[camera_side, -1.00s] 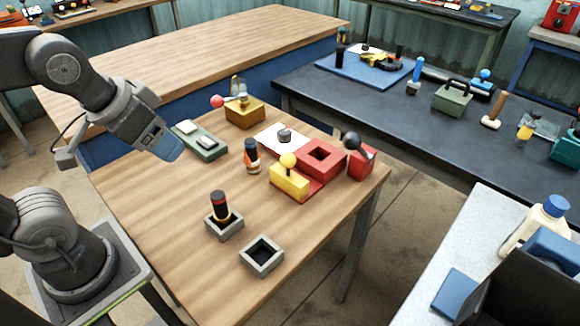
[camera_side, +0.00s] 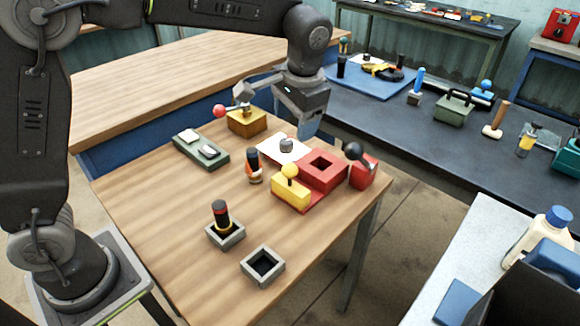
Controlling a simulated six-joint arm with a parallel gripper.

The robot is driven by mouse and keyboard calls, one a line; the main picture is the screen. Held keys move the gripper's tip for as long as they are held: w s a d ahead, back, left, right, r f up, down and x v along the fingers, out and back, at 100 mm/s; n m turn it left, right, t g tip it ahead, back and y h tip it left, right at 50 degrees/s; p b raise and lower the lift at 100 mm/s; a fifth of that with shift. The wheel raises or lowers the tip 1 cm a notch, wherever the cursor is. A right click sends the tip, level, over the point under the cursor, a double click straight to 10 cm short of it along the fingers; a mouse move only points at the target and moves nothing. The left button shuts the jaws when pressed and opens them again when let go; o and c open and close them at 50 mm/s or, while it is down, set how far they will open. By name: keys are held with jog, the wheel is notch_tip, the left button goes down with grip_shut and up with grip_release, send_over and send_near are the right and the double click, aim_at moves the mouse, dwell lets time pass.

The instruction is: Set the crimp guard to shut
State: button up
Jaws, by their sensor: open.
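A red fixture (camera_side: 322,171) with a square opening in its top stands at the table's right side. A yellow block (camera_side: 290,193) with a yellow ball knob sits on the fixture's red base, left of the opening, and leaves the opening uncovered. It looks like the crimp guard, though no label shows. A red block (camera_side: 362,171) with a black ball lever is at the fixture's right end. My gripper (camera_side: 305,124) points down, open and empty, above the table's back edge, behind the fixture and apart from it. Its far finger is partly hidden.
A brass box (camera_side: 246,121) with a red-ball lever stands left of my gripper. A white sheet (camera_side: 270,146) bears a small grey piece. A dark bottle (camera_side: 253,166) stands left of the yellow block. Two grey square holders (camera_side: 262,266) are in front; the other holds a dark bottle.

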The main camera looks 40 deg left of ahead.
aim_at(291, 165)
jog(key=f, duration=0.4)
jog(key=a+f, duration=0.1)
jog(key=f, duration=0.4)
jog(key=w+a+f, duration=0.1)
jog(key=f, duration=0.4)
jog(key=shift+a, duration=0.15)
